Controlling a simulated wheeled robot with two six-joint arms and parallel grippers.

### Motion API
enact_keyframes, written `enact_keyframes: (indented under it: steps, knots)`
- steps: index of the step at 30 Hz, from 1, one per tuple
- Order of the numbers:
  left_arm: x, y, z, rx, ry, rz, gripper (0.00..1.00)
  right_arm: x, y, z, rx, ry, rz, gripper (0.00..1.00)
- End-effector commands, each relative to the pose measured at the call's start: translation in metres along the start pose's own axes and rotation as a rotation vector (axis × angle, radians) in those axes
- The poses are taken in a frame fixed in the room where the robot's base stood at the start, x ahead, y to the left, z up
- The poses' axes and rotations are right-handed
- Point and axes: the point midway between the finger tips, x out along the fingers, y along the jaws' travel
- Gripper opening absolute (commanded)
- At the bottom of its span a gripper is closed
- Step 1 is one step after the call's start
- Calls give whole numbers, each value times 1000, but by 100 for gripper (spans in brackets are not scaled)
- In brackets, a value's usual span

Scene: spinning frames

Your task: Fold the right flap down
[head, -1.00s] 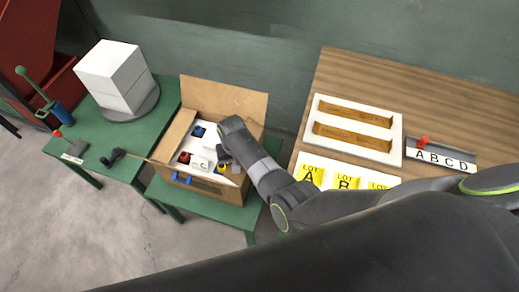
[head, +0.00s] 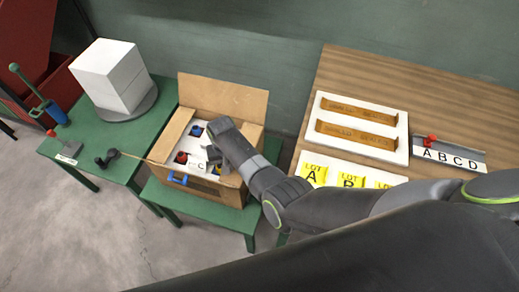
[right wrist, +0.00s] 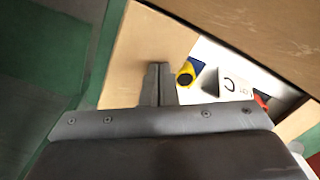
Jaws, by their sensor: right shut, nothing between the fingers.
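An open cardboard box (head: 225,195) stands on a low green stool in the head view. Its back flap (head: 225,95) is upright and its left flap (head: 174,132) stands at the left. The right flap is mostly hidden by my right arm in the head view. A tan panel in the right wrist view (right wrist: 150,45) appears to be this flap. My right gripper (head: 214,154) is shut and empty above the box's right part. In the right wrist view its fingertips (right wrist: 159,68) overlap the panel near its inner edge; contact cannot be told. My left gripper is out of view.
Several coloured parts lie in the box's white insert (head: 196,142), with a white C tag (head: 203,166). A wooden table (head: 440,90) at right holds a tray and yellow lot cards.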

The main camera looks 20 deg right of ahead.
Motion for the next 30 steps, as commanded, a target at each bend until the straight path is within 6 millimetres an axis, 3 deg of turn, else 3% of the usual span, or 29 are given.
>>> enact_keyframes:
  steps: [6,17,30]
  knots:
    - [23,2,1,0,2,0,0,19,-8,-4,-1,0,-2,0]
    - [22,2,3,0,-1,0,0,21,-9,-1,1,-7,-4,0]
    - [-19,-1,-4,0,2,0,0,-20,-9,-2,0,-5,-3,0]
